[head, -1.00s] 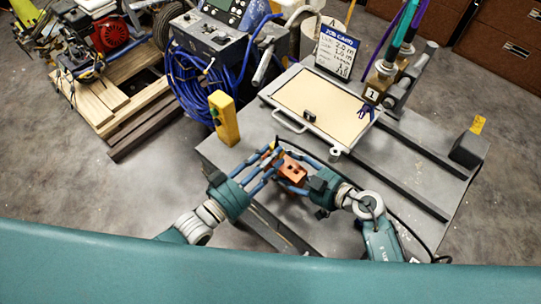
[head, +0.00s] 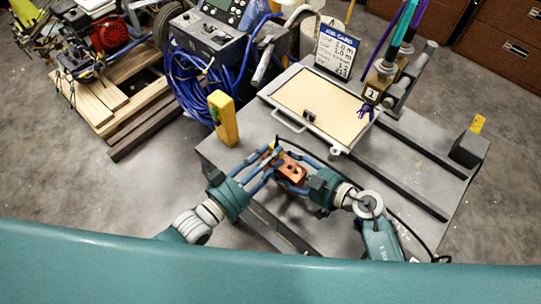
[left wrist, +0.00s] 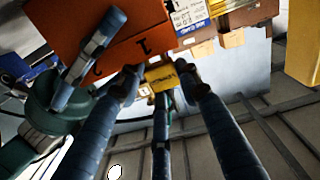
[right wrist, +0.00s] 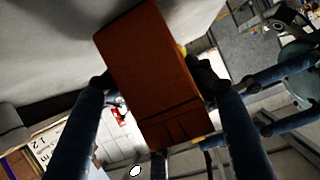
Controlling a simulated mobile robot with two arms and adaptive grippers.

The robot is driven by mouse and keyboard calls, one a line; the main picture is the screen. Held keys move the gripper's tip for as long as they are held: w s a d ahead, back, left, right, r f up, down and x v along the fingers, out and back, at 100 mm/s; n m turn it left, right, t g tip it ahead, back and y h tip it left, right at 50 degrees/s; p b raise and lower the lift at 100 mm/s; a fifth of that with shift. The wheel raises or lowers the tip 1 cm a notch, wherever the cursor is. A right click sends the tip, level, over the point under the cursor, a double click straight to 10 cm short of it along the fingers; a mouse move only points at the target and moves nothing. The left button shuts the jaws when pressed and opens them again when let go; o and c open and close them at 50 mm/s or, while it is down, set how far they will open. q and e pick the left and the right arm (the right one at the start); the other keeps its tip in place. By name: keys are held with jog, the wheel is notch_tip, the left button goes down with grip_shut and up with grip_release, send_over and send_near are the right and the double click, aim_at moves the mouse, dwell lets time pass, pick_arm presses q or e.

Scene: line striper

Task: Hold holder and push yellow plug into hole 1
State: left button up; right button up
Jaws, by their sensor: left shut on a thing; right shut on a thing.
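The orange holder (head: 293,171) is held between my grippers above the near side of the grey bench. My right gripper (head: 297,171) is shut on it, with the fingers on both sides of the block in the right wrist view (right wrist: 155,75). My left gripper (left wrist: 160,80) is shut on the yellow plug (left wrist: 160,77), which has dark lettering. The plug is close to the holder's edge, near the mark 1 (left wrist: 143,46); a mark 2 shows farther left. I cannot tell whether the plug touches or enters the hole. The hole itself is hidden.
The grey bench (head: 230,160) carries a tan-topped panel (head: 325,105), a job card (head: 335,48) and rails at right. A yellow post (head: 223,118) stands at its left edge. A machine with a coiled blue hose (head: 205,85) is behind left.

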pick_arm(q)
jog(key=shift+r, duration=0.3)
jog(key=o, duration=1.7)
jog(key=shift+c, duration=0.2)
jog(key=v, duration=0.7)
jog(key=shift+r, duration=0.15)
pick_arm(e)
jog(key=o, duration=1.7)
